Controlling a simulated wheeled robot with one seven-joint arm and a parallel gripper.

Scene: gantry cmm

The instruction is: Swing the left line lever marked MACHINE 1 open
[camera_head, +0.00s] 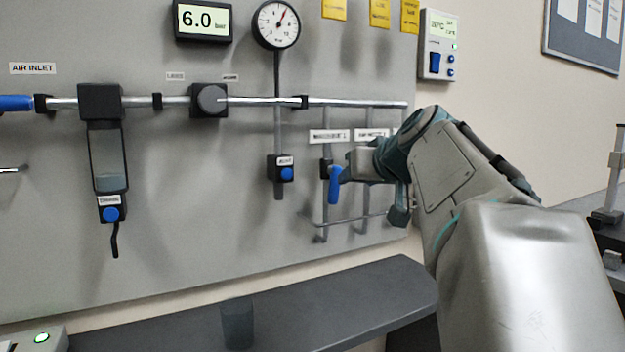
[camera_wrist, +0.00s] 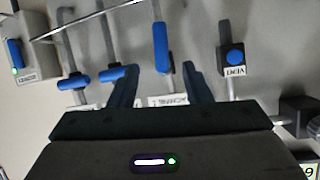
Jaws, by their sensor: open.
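The MACHINE 1 lever has a blue handle (camera_head: 335,186) on the left drop pipe, below a white label (camera_head: 329,136). The handle hangs down, in line with its pipe. In the wrist view the blue handle (camera_wrist: 161,48) points away from the label (camera_wrist: 169,101), which is partly hidden by my gripper. My gripper (camera_wrist: 160,72) is open, with one finger on each side of the pivot end of the handle. Gaps show beside the handle, and I cannot tell whether anything touches. In the head view my gripper (camera_head: 351,168) is at the lever, partly hidden by its own wrist.
Two more blue levers (camera_wrist: 111,75) (camera_wrist: 76,82) lie crosswise on neighbouring pipes. The VENT valve (camera_head: 281,169) stands left of the lever in the head view. A thin rod (camera_head: 340,220) crosses below. A dark shelf (camera_head: 390,284) runs beneath the panel.

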